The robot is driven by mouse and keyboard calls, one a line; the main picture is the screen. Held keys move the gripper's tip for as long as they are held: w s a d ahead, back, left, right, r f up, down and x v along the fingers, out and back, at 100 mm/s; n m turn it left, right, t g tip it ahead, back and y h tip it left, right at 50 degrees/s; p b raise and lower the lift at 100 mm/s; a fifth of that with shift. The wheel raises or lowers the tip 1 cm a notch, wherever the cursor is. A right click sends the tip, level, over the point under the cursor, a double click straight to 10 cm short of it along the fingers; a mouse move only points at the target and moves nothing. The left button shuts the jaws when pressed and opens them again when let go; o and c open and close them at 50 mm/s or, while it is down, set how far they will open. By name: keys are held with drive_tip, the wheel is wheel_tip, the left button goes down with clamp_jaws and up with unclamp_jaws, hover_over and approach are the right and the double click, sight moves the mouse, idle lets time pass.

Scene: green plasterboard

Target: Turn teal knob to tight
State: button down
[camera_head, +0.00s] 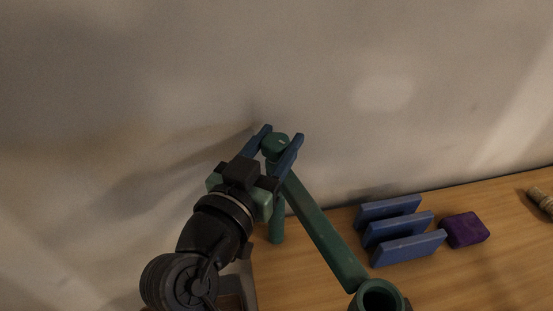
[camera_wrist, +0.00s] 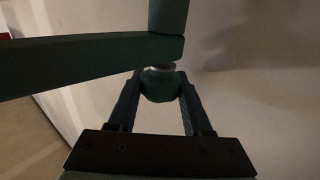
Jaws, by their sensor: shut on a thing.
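The teal knob (camera_head: 275,143) sits at the top of a teal post, at the upper end of a long teal bar (camera_head: 319,230). My gripper (camera_head: 281,137) has its two blue fingers on either side of the knob and is shut on it. In the wrist view the rounded knob (camera_wrist: 159,86) lies between the fingertips, partly hidden by them. A pale collar shows between the knob and the teal bar (camera_wrist: 95,62). Any marks on the knob cannot be read.
A teal ring-shaped end (camera_head: 380,296) is at the bar's lower end. A blue slotted rack (camera_head: 400,232) and a purple block (camera_head: 466,230) stand on the wooden table (camera_head: 500,270) to the right. A ribbed tan object (camera_head: 541,200) lies at the far right. A pale wall rises close behind.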

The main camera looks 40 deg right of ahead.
drive_tip(key=m+g+h+b, duration=0.1)
drive_tip(key=m+g, duration=0.1)
drive_tip(key=g, duration=0.1)
drive_tip(key=m+g+h+b, duration=0.1)
drive_tip(key=m+g+b, duration=0.1)
drive_tip(key=g, duration=0.1)
drive_tip(key=shift+w+g, duration=0.1)
drive_tip(key=shift+g, duration=0.2)
drive_tip(key=shift+r+m+g+b, duration=0.15)
drive_tip(key=shift+m+g+b, duration=0.3)
drive_tip(key=shift+m+g, duration=0.5)
drive_tip(key=shift+r+m+g+b, duration=0.1)
drive_tip(key=shift+m+g+b, duration=0.45)
drive_tip(key=shift+g, duration=0.7)
drive_tip(key=shift+r+m+g, duration=0.1)
drive_tip(key=shift+m+g, duration=0.2)
drive_tip(key=shift+c, duration=1.6)
unclamp_jaws()
drive_tip(key=shift+s, duration=0.2)
drive_tip(key=shift+f, duration=0.2)
drive_tip(key=w+a+p, duration=0.1)
drive_tip(key=w+a, duration=0.1)
drive_tip(key=a, duration=1)
drive_tip(key=shift+a, duration=0.4)
